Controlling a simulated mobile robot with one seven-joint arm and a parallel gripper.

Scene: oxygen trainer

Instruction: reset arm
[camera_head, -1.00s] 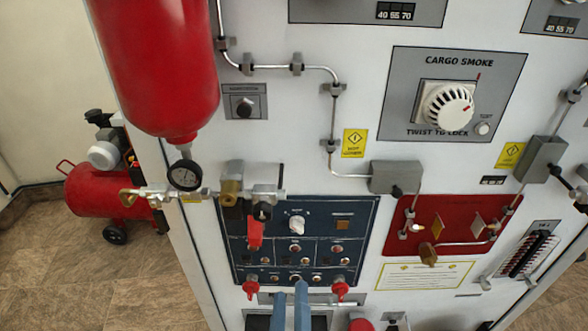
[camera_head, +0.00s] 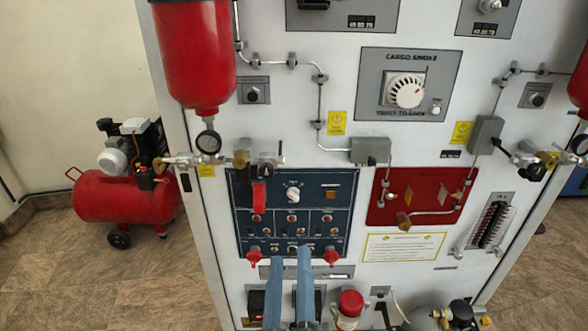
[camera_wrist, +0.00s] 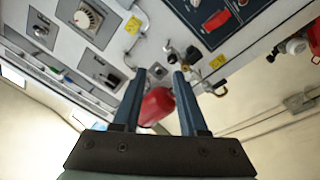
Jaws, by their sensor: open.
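My gripper (camera_head: 290,262) shows as two blue fingers in front of the lower blue control panel (camera_head: 292,185) in the head view. In the wrist view my gripper (camera_wrist: 160,75) is open, with its two fingers apart and nothing between them held. Beyond the fingers, the red cylinder (camera_wrist: 155,105) shows in the wrist view, apart from them as far as I can tell. The rest of my arm is mostly hidden.
The white trainer panel holds a red bottle (camera_head: 193,60), a gauge (camera_head: 208,142), a cargo smoke dial (camera_head: 404,90) and a red valve panel (camera_head: 420,195). A red compressor (camera_head: 125,195) stands on the floor at left. Pipes and valves stick out from the panel.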

